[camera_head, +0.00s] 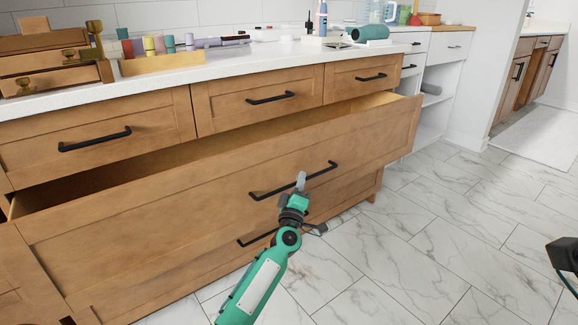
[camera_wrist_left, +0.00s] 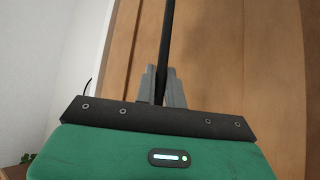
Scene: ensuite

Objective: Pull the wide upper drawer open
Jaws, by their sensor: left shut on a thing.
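The wide upper drawer (camera_head: 150,240) of the wooden cabinet stands pulled out, and its dark inside shows behind the front panel. Its long black handle (camera_head: 270,190) runs across the panel, and it also shows in the left wrist view (camera_wrist_left: 169,35) as a dark bar. My left gripper (camera_head: 300,182) is at the right half of this handle. In the left wrist view its grey fingers (camera_wrist_left: 163,85) are shut around the bar. The drawer front (camera_wrist_left: 215,60) fills much of that view. My right gripper is not clearly seen; only a dark part shows at the head view's right edge.
Several small drawers (camera_head: 262,95) above are shut. Another drawer with a black handle (camera_head: 257,238) sits below. The white counter (camera_head: 240,58) holds bottles, small jars and a wooden organizer (camera_head: 48,65). The marble floor (camera_head: 430,225) to the right is clear.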

